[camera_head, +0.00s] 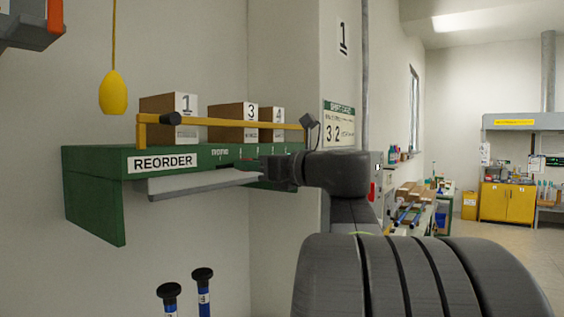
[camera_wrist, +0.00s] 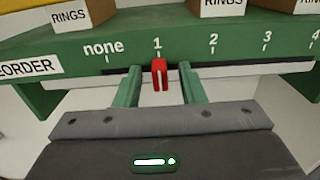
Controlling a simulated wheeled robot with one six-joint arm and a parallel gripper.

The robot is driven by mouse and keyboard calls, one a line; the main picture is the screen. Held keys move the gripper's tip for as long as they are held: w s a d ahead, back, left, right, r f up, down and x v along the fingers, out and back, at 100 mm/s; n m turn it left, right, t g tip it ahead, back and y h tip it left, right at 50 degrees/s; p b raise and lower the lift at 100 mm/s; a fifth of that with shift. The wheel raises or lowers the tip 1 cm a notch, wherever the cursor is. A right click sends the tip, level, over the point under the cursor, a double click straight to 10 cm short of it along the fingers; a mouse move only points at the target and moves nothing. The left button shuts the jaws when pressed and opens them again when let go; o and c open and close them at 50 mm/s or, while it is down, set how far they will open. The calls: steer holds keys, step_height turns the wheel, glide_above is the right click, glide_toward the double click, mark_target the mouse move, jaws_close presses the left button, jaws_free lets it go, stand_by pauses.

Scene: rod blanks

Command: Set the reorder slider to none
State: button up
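The reorder slider is a red knob (camera_wrist: 160,74) in a dark slot on the front of a green shelf (camera_head: 95,200). In the wrist view it stands just under the mark 1, to the right of the word none (camera_wrist: 103,48). My gripper (camera_wrist: 160,88) has its two green fingers on either side of the knob, with a gap showing on both sides, so it is open around it. In the head view my gripper (camera_head: 268,168) reaches the shelf front and hides the knob. The REORDER label (camera_head: 165,162) is at the left of the scale.
Cardboard boxes (camera_head: 160,104) stand on the shelf behind a yellow rail (camera_head: 225,122). A yellow pull (camera_head: 113,93) hangs at the upper left. A grey ledge (camera_head: 205,184) juts out under the shelf front. Two black-topped blue posts (camera_head: 203,275) stand below.

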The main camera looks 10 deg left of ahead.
mark_target(218, 166)
jaws_close()
steer(key=s+b, duration=0.1)
steer(key=s+a+b, duration=0.1)
steer(key=s, duration=0.1)
steer(key=s+a+b, duration=0.1)
steer(key=s, duration=0.1)
steer(key=shift+s+f, duration=0.15)
steer(key=shift+s, duration=0.1)
steer(key=shift+s+a, duration=0.1)
steer(key=shift+s, duration=0.05)
steer(key=shift+c, duration=1.8)
jaws_free()
steer(key=o, duration=0.4)
steer(key=shift+s, duration=0.2)
steer(key=shift+c, duration=0.2)
